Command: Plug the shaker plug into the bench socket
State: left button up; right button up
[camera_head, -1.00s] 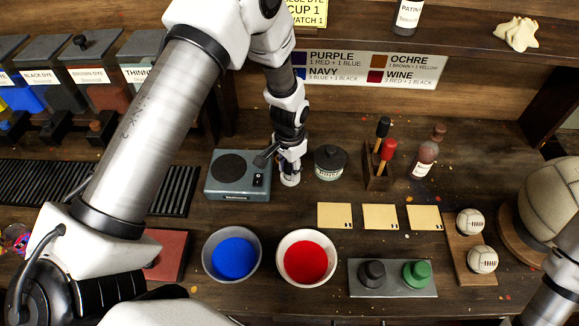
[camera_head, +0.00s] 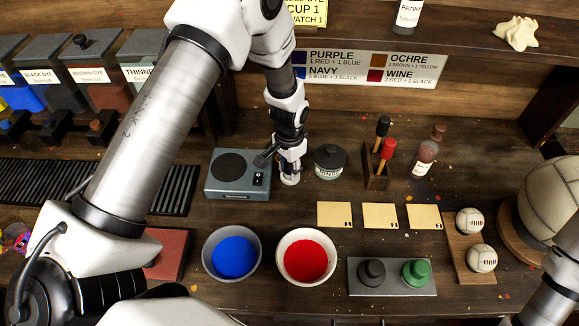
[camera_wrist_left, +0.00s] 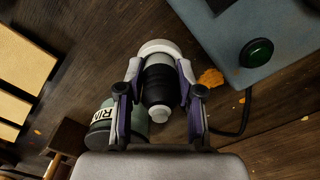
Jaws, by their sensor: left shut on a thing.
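The shaker (camera_head: 238,175) is a blue-grey box with a round black platform and a switch panel. Its corner and green button show in the wrist view (camera_wrist_left: 257,53). My left gripper (camera_head: 290,173) is just right of it, low over the bench. In the wrist view it is shut on the plug (camera_wrist_left: 160,88), a black ribbed body with a grey end between the fingers. A pale round piece (camera_wrist_left: 160,47), perhaps the bench socket, lies at the plug's far end. I cannot tell whether the plug is seated in it. A black cord (camera_wrist_left: 246,112) runs by the shaker. My right gripper is out of view.
A rinse jar (camera_head: 330,163) stands close to the right of my left gripper. Beyond it are a tool holder (camera_head: 376,178) and a bottle (camera_head: 425,158). Blue (camera_head: 232,254) and red (camera_head: 306,256) dye cups stand in front, with cards (camera_head: 380,216) to their right.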

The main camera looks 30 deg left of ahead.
pick_arm(q)
jog(key=shift+f, duration=0.2)
dwell(0.4)
jog(key=shift+o, duration=0.2)
jog(key=shift+s+f+b, duration=0.4)
jog(key=shift+s, duration=0.05)
jog(key=shift+r, duration=0.15)
jog(key=shift+w+r+p, duration=0.35)
jog(key=shift+r+p, duration=0.25)
jog(key=shift+p, duration=0.2)
jog(key=shift+c, duration=0.2)
jog(key=shift+r, duration=0.15)
jog(key=shift+w, duration=0.3)
jog(key=shift+s+r, duration=0.1)
jog(key=shift+s, duration=0.05)
